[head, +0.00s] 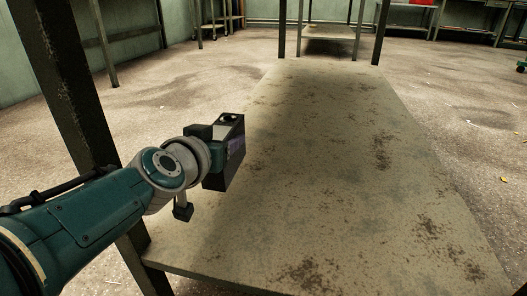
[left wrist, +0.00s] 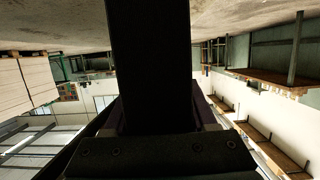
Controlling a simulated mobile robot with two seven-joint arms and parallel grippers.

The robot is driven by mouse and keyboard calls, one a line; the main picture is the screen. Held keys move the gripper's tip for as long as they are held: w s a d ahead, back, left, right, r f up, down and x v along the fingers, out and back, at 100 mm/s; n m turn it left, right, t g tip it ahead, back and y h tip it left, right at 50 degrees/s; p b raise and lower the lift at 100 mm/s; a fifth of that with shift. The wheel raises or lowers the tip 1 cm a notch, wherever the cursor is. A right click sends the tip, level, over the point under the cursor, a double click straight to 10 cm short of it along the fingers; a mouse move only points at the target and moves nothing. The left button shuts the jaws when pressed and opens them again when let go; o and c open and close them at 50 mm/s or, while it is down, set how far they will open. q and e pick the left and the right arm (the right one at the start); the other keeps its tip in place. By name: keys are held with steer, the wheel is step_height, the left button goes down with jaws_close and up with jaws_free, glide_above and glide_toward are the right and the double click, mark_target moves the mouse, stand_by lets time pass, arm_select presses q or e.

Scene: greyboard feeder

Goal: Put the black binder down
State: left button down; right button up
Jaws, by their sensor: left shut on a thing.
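The black binder (head: 227,165) is upright in the head view, with a purplish patch on its right side. My left gripper (head: 208,150) is shut on it, at the left edge of a worn shelf board (head: 330,150). The fingers are mostly hidden behind the wrist and binder. I cannot tell whether the binder's bottom touches the board or hangs above it. In the left wrist view a dark shape, probably the binder (left wrist: 148,60), fills the middle. My right gripper is in neither view.
The board is bare, with brown stains, and has free room to the right and back. A dark metal post (head: 70,90) stands at the left, close to my left arm. Other posts rise at the board's far end. Tables stand along the back wall.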

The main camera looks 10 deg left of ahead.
arm_select(q)
steer(key=shift+f+b, duration=2.5)
steer(key=shift+f, duration=0.6)
steer(key=shift+c, duration=1)
jaws_free()
steer(key=shift+r, duration=0.1)
